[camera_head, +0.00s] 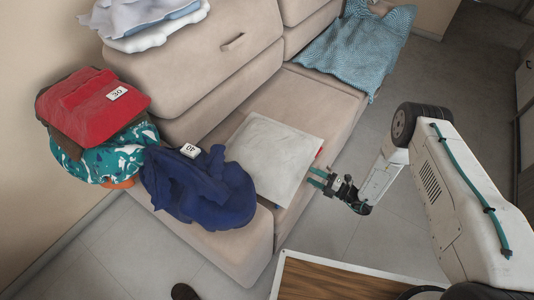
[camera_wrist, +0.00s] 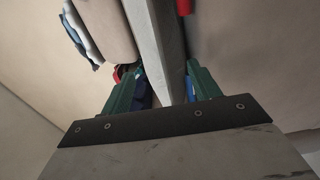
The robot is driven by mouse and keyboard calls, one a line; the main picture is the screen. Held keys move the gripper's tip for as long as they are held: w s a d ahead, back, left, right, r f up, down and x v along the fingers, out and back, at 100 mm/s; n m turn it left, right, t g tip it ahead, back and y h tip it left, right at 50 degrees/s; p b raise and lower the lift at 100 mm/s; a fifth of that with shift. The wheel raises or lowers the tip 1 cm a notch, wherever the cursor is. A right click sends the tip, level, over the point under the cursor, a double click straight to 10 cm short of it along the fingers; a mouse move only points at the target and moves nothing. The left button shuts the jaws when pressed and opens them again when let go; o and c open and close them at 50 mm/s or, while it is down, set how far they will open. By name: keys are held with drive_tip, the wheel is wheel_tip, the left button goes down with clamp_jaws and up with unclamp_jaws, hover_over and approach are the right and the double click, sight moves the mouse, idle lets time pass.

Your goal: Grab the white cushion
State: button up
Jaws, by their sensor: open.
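The white cushion (camera_head: 272,158) leans on the beige sofa seat, beside the dark blue garment. My gripper (camera_head: 318,178) is at its right side, with the green fingers pointing at its edge. In the wrist view, the cushion (camera_wrist: 157,45) shows edge-on as a pale grey strip running between the two fingers of my gripper (camera_wrist: 165,78). The fingers are apart, one on each side of the strip. I cannot tell whether either finger touches it.
A wooden-topped table (camera_head: 335,280) is in front. Grey floor lies to the right.

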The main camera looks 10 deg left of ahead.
sight(301, 169)
drive_tip(key=x, duration=0.6)
drive_tip(key=shift+w+a+f, duration=0.15)
drive_tip(key=shift+a, duration=0.1)
clamp_jaws()
idle(1.2)
